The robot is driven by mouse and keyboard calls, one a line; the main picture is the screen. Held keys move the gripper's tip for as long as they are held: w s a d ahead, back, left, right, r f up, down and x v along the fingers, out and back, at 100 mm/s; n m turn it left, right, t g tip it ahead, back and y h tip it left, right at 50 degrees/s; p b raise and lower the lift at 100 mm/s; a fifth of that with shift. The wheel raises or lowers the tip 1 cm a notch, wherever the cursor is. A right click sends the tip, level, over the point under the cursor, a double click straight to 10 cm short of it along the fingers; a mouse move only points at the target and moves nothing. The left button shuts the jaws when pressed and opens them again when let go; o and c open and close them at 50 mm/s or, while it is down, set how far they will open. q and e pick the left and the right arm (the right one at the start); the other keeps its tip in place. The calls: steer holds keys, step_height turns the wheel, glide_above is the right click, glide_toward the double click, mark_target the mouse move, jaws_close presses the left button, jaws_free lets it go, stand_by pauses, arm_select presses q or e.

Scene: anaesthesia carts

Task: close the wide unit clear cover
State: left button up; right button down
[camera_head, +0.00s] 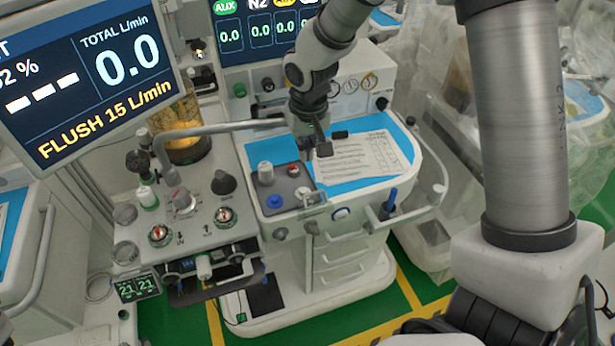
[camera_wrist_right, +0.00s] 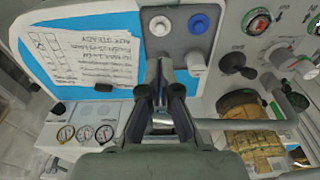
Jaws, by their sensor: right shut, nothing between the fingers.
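I cannot make out a clear cover with certainty in either view. The wide unit may be the white cart (camera_head: 345,225) with a blue-edged top. A grey control panel (camera_head: 290,183) with a white-topped knob (camera_head: 265,172) and a blue knob (camera_head: 274,201) sits at its left; the blue knob also shows in the wrist view (camera_wrist_right: 198,23). My right gripper (camera_head: 318,148) is over the cart's top, just behind the panel. In the wrist view its fingers (camera_wrist_right: 161,66) are together with nothing held, pointing toward the panel. My left gripper is not in view.
A grey rail (camera_head: 215,129) runs beside the gripper. A printed sheet (camera_head: 365,155) lies on the blue top. A gauge block (camera_head: 190,215) stands at left, and a large monitor (camera_head: 95,75) at upper left. Plastic-draped carts (camera_head: 435,110) stand at right. Green floor shows in front.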

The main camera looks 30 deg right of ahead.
glide_above(311, 202)
steer(key=w, duration=0.4)
steer(key=f, duration=0.5)
steer(key=d+f, duration=0.1)
steer(key=f, duration=0.1)
steer(key=shift+f, duration=0.4)
steer(key=s, duration=0.1)
steer(key=s+a, duration=0.1)
steer(key=s, duration=0.1)
steer(key=shift+s+r, duration=0.15)
steer(key=shift+s, duration=0.05)
steer(key=shift+s+r, duration=0.2)
steer(key=shift+s, duration=0.25)
steer(key=shift+w, duration=0.1)
steer(key=shift+w+f, duration=0.15)
